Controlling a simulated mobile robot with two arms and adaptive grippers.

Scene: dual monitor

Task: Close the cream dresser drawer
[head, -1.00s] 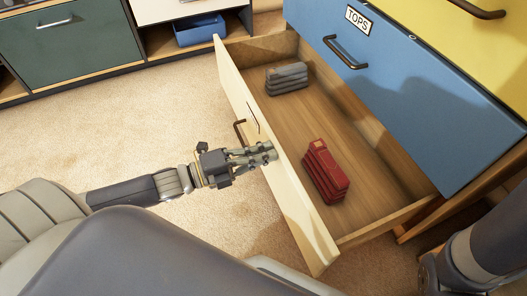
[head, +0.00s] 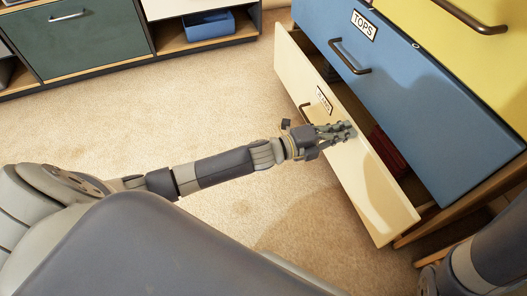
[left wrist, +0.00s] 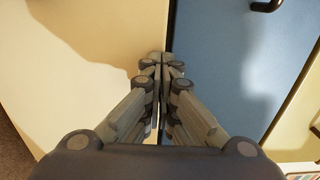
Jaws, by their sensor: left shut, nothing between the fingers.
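The cream dresser drawer (head: 352,150) is the lowest drawer of the dresser and stands partly open. Its front is apart from the blue drawer face above, with a narrow gap between them. It has a dark handle and a small label. In the left wrist view the cream front (left wrist: 90,70) lies left of the closed fingertips (left wrist: 162,60).
The blue drawer (head: 420,85) labelled TOPS and the yellow drawer (head: 450,45) sit above. A low cabinet with a green door (head: 80,38) and a blue bin (head: 205,25) stands at the back left. The carpet left of the drawer is clear.

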